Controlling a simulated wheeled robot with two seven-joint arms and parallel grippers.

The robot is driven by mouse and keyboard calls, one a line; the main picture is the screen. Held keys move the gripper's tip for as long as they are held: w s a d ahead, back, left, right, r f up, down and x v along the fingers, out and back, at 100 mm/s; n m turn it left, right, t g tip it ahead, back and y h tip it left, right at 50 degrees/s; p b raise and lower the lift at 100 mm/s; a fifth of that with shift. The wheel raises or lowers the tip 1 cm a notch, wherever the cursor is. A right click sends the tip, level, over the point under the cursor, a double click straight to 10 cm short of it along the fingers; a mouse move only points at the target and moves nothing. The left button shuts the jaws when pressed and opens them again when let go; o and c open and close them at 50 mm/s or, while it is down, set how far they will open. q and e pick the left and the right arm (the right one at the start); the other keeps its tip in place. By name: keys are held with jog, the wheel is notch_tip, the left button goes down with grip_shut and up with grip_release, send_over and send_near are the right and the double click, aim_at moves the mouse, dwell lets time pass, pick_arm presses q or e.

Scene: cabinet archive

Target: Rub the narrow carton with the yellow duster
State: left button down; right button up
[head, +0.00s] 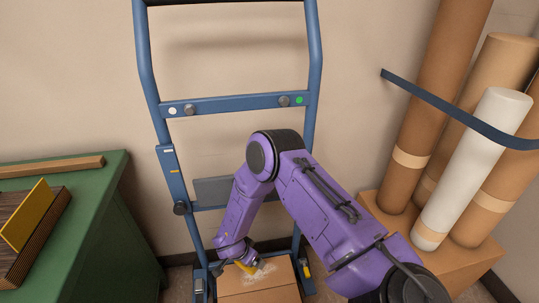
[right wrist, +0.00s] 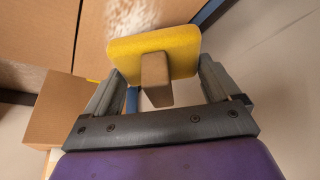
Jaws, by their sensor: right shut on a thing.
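A brown carton (head: 262,291) stands at the foot of the blue hand truck, with a whitish dusty patch on its top. My right gripper (head: 241,263) is low over this carton, shut on the yellow duster (head: 246,267). In the right wrist view, the yellow duster (right wrist: 155,50) has a short wooden handle (right wrist: 156,80) between the fingers of my right gripper (right wrist: 157,84). The duster's pad lies against or just over the carton (right wrist: 190,12), beside the pale dust (right wrist: 130,18). Contact cannot be told for certain. My left gripper is not in view.
The blue hand truck (head: 236,104) stands against the wall. A green cabinet (head: 95,195) is at the left.

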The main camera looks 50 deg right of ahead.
jog(key=shift+r+p, duration=1.85)
jog(key=shift+r, duration=0.25)
